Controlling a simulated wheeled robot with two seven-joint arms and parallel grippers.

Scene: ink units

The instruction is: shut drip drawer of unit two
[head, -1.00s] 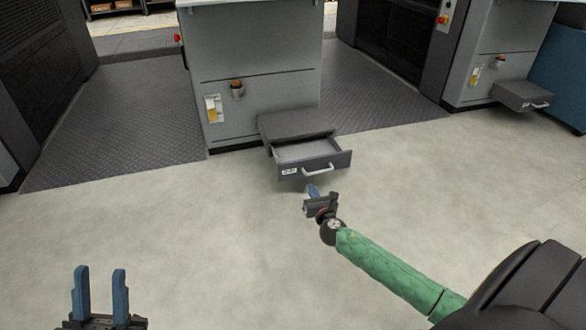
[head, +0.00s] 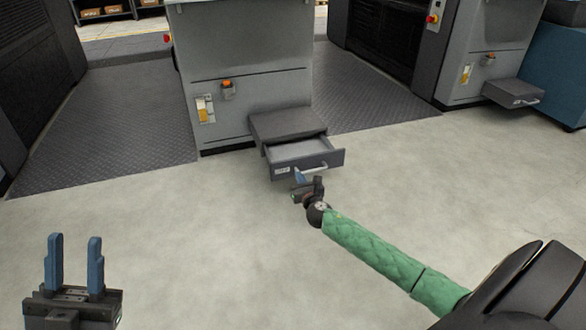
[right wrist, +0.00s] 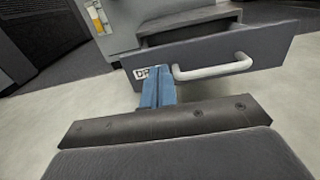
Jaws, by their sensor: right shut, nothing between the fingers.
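The drip drawer (head: 305,160) is dark grey with a pale handle (head: 315,168) and a small white label. It sticks partly out of its housing (head: 287,123) at the foot of the middle grey unit (head: 250,60). My right gripper (head: 299,175) is shut and empty, its blue fingers in front of the drawer's label end. In the right wrist view the fingertips (right wrist: 158,77) overlap the drawer front (right wrist: 215,52), left of the handle (right wrist: 212,69) and beside the label; contact cannot be told. My left gripper (head: 75,240) is open and empty, far left of the drawer.
Another grey unit (head: 480,45) with a small drawer box (head: 513,93) stands at the right. A blue cabinet (head: 558,70) is beyond it. Dark ribbed floor plates (head: 120,120) flank the middle unit. The pale floor in front is clear.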

